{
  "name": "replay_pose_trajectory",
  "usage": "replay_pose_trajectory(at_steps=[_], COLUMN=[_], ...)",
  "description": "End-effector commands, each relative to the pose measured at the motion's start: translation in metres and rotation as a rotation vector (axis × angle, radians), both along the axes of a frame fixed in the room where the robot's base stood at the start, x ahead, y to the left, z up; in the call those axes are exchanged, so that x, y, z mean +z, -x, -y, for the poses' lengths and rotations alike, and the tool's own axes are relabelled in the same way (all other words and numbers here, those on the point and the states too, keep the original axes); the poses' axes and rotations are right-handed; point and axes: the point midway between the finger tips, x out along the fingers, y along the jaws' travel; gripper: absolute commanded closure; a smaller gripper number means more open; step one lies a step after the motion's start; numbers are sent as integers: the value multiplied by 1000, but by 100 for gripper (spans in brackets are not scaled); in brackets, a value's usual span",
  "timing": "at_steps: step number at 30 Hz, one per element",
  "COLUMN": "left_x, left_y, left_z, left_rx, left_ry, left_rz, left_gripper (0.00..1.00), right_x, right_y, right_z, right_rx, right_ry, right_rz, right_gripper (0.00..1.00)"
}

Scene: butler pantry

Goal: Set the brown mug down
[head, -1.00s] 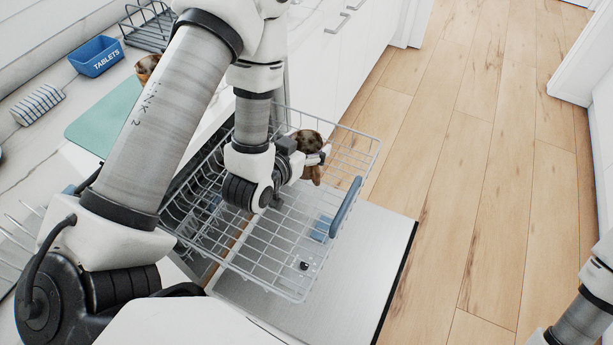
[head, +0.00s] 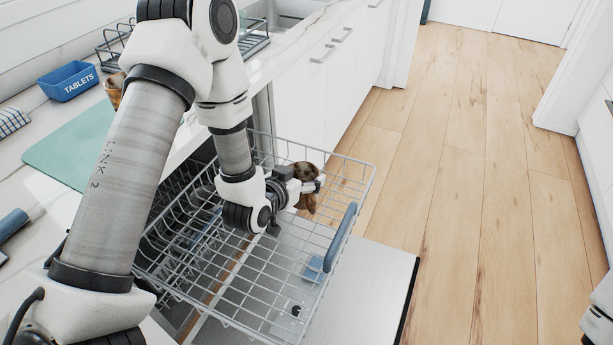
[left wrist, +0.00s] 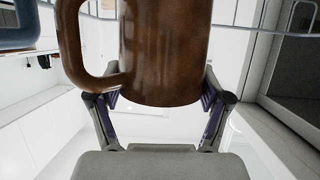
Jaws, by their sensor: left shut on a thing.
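The brown mug (head: 305,174) is between the fingers of my left gripper (head: 309,187), over the right part of the pulled-out wire dishwasher rack (head: 258,268). In the left wrist view the mug (left wrist: 168,50) fills the upper middle, with its handle to the left. My left gripper (left wrist: 160,100) is shut on the mug, one finger on each side. I cannot tell whether the mug touches the rack wires. My right gripper is not visible; only a bit of that arm shows at the right edge in the head view.
A second brown item (head: 114,89), partly hidden by my arm, stands on the counter by a green mat (head: 72,148). A blue TABLETS box (head: 68,80) is at the back left. The open dishwasher door (head: 375,290) lies under the rack. Wooden floor on the right is clear.

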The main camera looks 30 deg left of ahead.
Motion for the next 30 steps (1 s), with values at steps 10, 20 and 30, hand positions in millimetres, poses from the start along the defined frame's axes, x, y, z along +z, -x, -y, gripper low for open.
replay_pose_trajectory(at_steps=[10, 20, 30], left_x=[-11, -40, -43], left_y=[-51, -51, -51], left_z=[-15, -15, -15], left_rx=[0, 0, 0], left_ry=[-1, 0, 0], left_rz=[-1, 1, -1], left_gripper=[72, 72, 0], right_x=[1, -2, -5], right_y=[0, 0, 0], right_z=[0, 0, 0], right_rx=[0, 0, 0], right_ry=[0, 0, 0], right_rz=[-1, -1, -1], right_gripper=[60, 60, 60])
